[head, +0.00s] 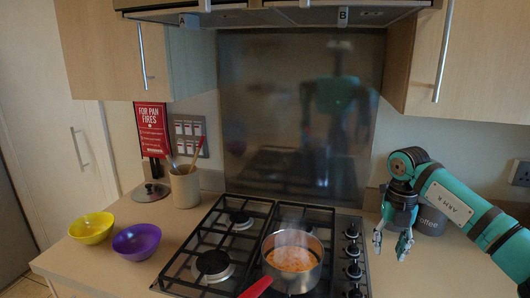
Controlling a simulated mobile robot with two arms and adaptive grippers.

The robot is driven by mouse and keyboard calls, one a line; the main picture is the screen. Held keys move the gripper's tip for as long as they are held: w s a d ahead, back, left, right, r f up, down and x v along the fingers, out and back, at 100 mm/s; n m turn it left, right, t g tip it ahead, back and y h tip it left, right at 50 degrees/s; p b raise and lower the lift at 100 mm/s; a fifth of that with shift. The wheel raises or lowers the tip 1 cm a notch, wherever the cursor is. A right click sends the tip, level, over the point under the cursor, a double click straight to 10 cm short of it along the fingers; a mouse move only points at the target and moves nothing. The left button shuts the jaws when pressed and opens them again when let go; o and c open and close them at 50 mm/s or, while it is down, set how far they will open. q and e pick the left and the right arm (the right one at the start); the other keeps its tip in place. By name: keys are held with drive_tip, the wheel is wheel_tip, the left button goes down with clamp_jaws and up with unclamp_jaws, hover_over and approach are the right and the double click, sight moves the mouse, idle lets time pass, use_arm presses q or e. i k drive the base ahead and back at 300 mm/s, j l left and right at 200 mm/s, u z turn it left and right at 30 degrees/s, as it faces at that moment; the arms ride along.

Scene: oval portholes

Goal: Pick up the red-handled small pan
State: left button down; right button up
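The small pan (318,275) is a silver pan on the front right burner of the gas hob, with orange food in it and steam rising. Its red handle (257,287) points toward the lower left, toward the front edge of the hob. My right gripper (391,246) hangs to the right of the hob, over the counter, apart from the pan. Its two fingers are spread with nothing between them. My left gripper is not in view.
The black hob grates (225,240) fill the middle. A yellow bowl (91,228), a purple bowl (136,241), a utensil crock (185,187) and a dark lid (151,192) stand on the left. A dark coffee canister (431,221) stands behind my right gripper. The hood (270,14) overhangs the hob.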

sight(293, 257)
drive_tip(key=k, duration=1.15)
